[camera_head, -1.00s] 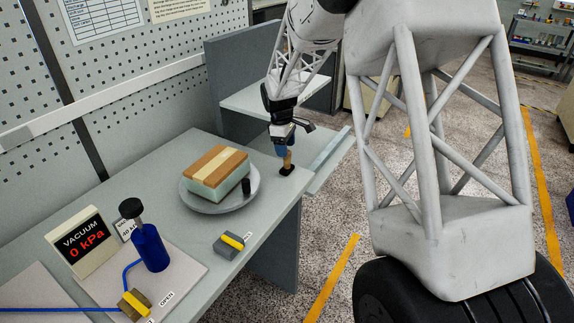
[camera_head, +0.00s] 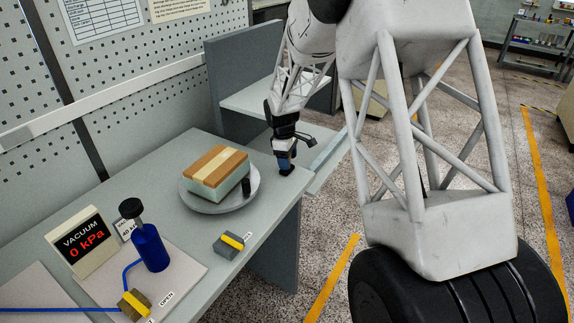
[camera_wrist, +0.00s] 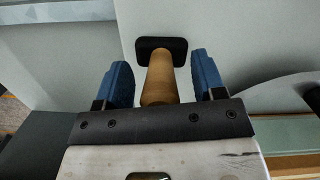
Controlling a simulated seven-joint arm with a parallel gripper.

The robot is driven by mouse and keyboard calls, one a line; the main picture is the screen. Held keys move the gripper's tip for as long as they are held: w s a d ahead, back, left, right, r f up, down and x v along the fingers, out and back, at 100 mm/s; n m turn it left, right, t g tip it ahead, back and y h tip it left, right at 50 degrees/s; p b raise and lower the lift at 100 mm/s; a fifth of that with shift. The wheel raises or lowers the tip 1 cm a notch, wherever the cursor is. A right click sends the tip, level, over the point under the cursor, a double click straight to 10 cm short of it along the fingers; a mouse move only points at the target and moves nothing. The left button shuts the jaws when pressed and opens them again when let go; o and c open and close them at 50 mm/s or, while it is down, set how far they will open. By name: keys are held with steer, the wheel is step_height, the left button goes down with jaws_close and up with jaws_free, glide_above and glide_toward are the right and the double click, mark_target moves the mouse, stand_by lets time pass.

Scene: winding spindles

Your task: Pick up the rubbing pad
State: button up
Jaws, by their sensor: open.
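The rubbing pad appears to be the upright piece with a tan wooden handle (camera_wrist: 161,78) and a flat black base (camera_wrist: 178,46) on the bench in the wrist view. In the head view my gripper mostly hides it near the right end of the bench. My gripper (camera_head: 286,171) is lowered over it, pointing down. In the wrist view the blue fingers of my gripper (camera_wrist: 162,78) stand on either side of the handle, open, with a visible gap on each side.
A round plate (camera_head: 205,207) with a layered wood-topped block (camera_head: 216,172) lies just left of my gripper. A small black cylinder (camera_head: 246,187) stands by the block. A blue bottle (camera_head: 150,248), a vacuum display (camera_head: 82,241) and a grey-yellow block (camera_head: 229,244) stand nearer. A grey partition (camera_head: 228,95) rises behind.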

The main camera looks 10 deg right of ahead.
steer(key=c, duration=1.1)
steer(key=shift+r, duration=0.1)
steer(key=shift+r, duration=0.85)
steer(key=shift+s+r, duration=0.15)
steer(key=shift+r, duration=0.8)
steer(key=s, duration=0.5)
steer(key=s+r, duration=0.1)
steer(key=s, duration=0.9)
steer(key=shift+s+a+r, duration=0.15)
steer(key=shift+s+a, duration=0.1)
steer(key=shift+s, duration=0.1)
